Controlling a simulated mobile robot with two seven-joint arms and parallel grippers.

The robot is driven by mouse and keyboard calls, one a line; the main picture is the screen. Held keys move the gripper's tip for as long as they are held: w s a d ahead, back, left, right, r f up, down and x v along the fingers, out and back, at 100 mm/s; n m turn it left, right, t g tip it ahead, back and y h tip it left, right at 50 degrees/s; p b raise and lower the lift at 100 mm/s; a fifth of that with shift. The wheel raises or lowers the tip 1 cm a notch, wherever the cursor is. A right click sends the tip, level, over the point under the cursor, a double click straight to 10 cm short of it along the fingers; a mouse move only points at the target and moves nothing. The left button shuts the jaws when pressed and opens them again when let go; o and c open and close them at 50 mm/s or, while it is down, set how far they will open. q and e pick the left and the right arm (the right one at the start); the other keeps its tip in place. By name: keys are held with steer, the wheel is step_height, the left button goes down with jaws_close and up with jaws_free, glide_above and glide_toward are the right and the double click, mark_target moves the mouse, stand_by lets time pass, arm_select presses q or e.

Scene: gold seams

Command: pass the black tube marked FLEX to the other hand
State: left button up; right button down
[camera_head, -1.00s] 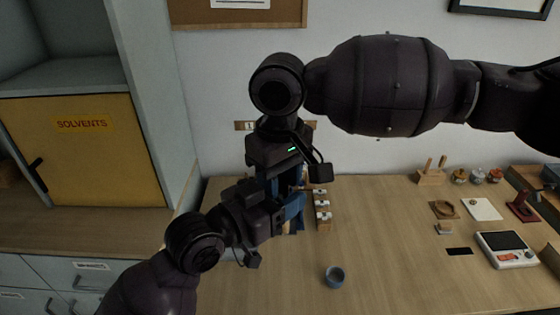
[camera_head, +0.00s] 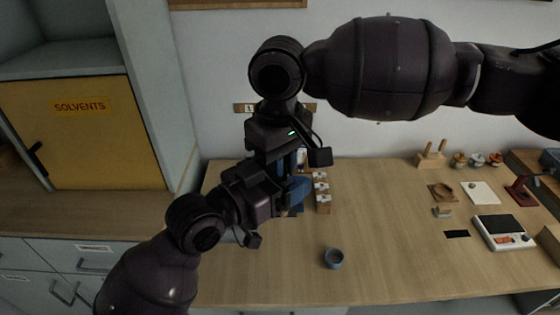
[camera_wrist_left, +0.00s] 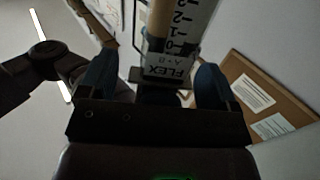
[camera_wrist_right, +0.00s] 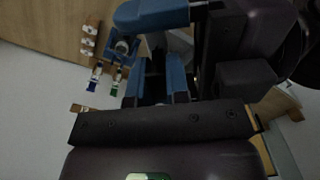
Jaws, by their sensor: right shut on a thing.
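The tube marked FLEX (camera_wrist_left: 168,66) shows in the left wrist view, with a white label, black scale marks and a tan strip. It stands between the two blue fingers of my left gripper (camera_wrist_left: 157,78), which are apart with gaps on both sides. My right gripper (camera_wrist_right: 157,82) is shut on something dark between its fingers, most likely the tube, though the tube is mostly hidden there. In the head view, my right gripper (camera_head: 286,165) points down from above and my left gripper (camera_head: 297,191) meets it from the left. Their blue fingers overlap there.
Small wooden blocks with white tops (camera_head: 322,190) stand just behind the grippers. A blue-grey cup (camera_head: 333,258) stands on the bench (camera_head: 400,270) in front. A scale (camera_head: 503,233) and small jars stand at the right. A yellow SOLVENTS cupboard (camera_head: 90,150) is at the left.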

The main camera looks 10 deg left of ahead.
arm_select(q)
steer(key=v, duration=0.7)
steer(key=s+a+f+n+y, duration=0.2)
steer(key=s+a+f+y, duration=0.1)
steer(key=f, duration=0.8)
steer(key=s+a+f+n+g+y, duration=0.1)
steer(key=s+a+f+n+y, duration=0.1)
steer(key=a+f+y, duration=0.3)
steer(key=s+a+f+n+g+y, duration=0.1)
steer(key=s+a+f+n+y, duration=0.2)
steer(key=a+f, duration=0.5)
step_height(320, 180, down, 9)
steer(key=shift+s+a+f+y, duration=0.25)
steer(key=shift+s+y, duration=0.25)
steer(key=shift+s, duration=0.3)
